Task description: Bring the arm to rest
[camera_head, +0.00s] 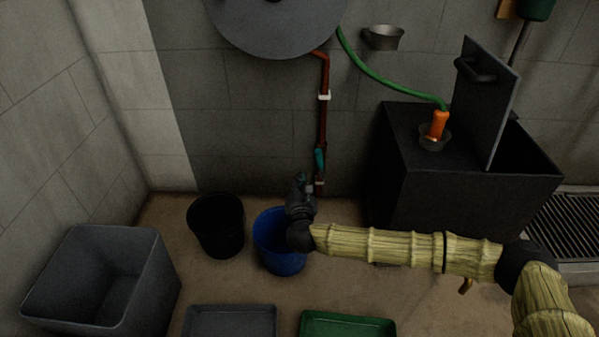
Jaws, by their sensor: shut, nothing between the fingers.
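My arm (400,246), yellow-green and ribbed, reaches in from the lower right across the picture. My gripper (301,180) is at its far end, dark, pointing up toward the wall and appearing shut and empty. In the picture it overlaps the right rim of a blue bucket (277,259). It is just left of the lower end of a red-brown pipe (323,125) with a teal valve handle (319,160). I cannot tell whether the gripper touches either.
A black bucket (217,228) and grey bin (74,317) stand left. A grey tray (232,321) and green tray (347,324) lie in front. At right, a black tank (465,195) has a raised lid (488,105); a green hose (372,72) ends in an orange nozzle (439,123).

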